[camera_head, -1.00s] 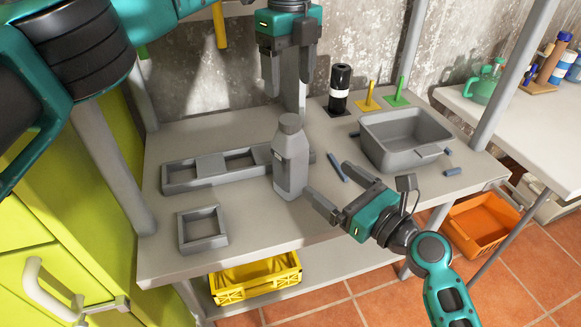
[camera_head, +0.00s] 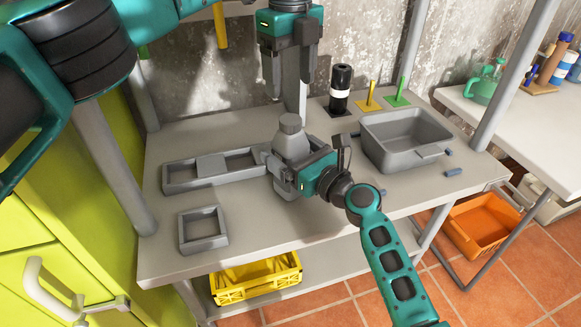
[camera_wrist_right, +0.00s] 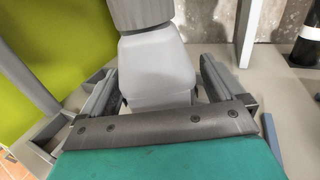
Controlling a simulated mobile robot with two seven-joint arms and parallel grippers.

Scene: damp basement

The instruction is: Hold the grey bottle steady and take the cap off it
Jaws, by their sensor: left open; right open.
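The grey bottle (camera_head: 291,146) stands upright on the grey table, its darker grey cap (camera_head: 290,123) on top. In the right wrist view the bottle (camera_wrist_right: 155,68) stands between the two fingers, with the cap (camera_wrist_right: 140,14) cut off by the top edge. My right gripper (camera_head: 283,172) is open around the bottle's body, one finger on each side; I cannot tell whether they touch it. It hides part of the bottle's lower body. My left gripper (camera_head: 289,84) is open and empty, pointing down above and behind the cap.
A grey divided tray (camera_head: 180,179) lies left of the bottle, a small square frame (camera_head: 203,243) in front of it. A grey bin (camera_head: 405,155) stands to the right. A black bottle (camera_head: 340,88) and yellow and green pegs stand at the back.

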